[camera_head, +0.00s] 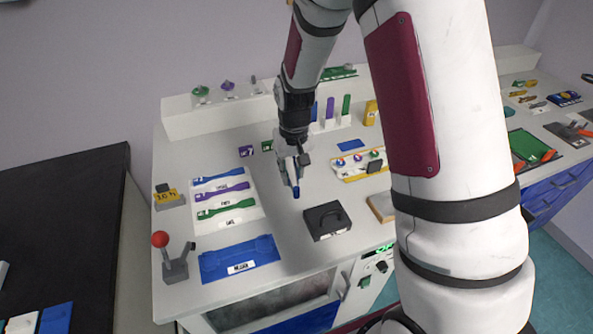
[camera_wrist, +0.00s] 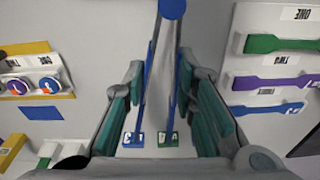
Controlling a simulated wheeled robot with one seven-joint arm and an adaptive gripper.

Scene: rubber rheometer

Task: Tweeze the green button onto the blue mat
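My gripper (camera_head: 292,172) is over the middle of the white bench, pointing down, its fingers closed about blue-and-grey tweezers (camera_wrist: 172,12). The green button (camera_head: 374,153) is at the right end of a row of buttons on a white, yellow-edged tray, right of my gripper. I cannot make it out in the wrist view. The small blue mat (camera_head: 350,145) lies flat just behind the tray, with nothing seen on it; it also shows in the wrist view (camera_wrist: 45,113).
Two other buttons (camera_head: 341,162) sit on the same tray. A black box (camera_head: 327,220) with a handle stands in front of my gripper. A board of coloured strips (camera_head: 224,200) lies left. A larger blue mat (camera_head: 239,259) and red-knobbed lever (camera_head: 175,262) are front left.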

